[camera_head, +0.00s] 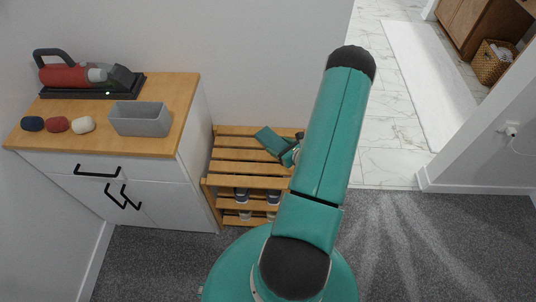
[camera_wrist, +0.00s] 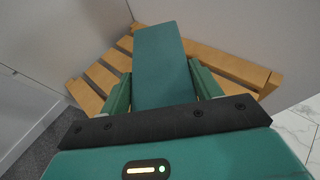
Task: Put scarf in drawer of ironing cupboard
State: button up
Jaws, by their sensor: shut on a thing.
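A folded teal scarf (camera_wrist: 158,50) sits between the fingers of my gripper (camera_wrist: 160,82) in the wrist view, and my gripper is shut on it. The scarf (camera_head: 268,139) also shows in the head view as a flat teal slab over the slatted rack. My gripper (camera_head: 288,156) is partly hidden behind my arm there. I cannot tell whether the scarf touches the slats. The white ironing cupboard (camera_head: 105,162) stands to the left, with a wooden top. Its drawer (camera_head: 60,165), under the top, has a black handle and is shut.
The wooden shoe rack (camera_head: 235,168) beside the cupboard holds several shoes below. A grey bin (camera_head: 141,119), a red iron-like appliance (camera_head: 70,76) and three small rolls (camera_head: 57,125) stand on the cupboard top. Grey carpet (camera_head: 160,262) in front is clear.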

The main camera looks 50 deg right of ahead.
send_over(269, 158)
jog(key=s, duration=0.1)
notch_tip(269, 158, down, 4)
jog(key=shift+s+d+f, duration=0.1)
jog(key=shift+f, duration=0.15)
jog(key=shift+w+f, duration=0.2)
jog(key=shift+f, duration=0.8)
jog(key=shift+w+f, duration=0.2)
jog(key=shift+f, duration=0.75)
jog(key=shift+f, duration=0.1)
jog(key=o, duration=1)
jog(key=shift+s+r, duration=0.2)
jog(key=shift+s, duration=0.05)
jog(key=v, duration=1.1)
jog(key=shift+s+a+r, duration=0.15)
jog(key=shift+s+a, duration=0.05)
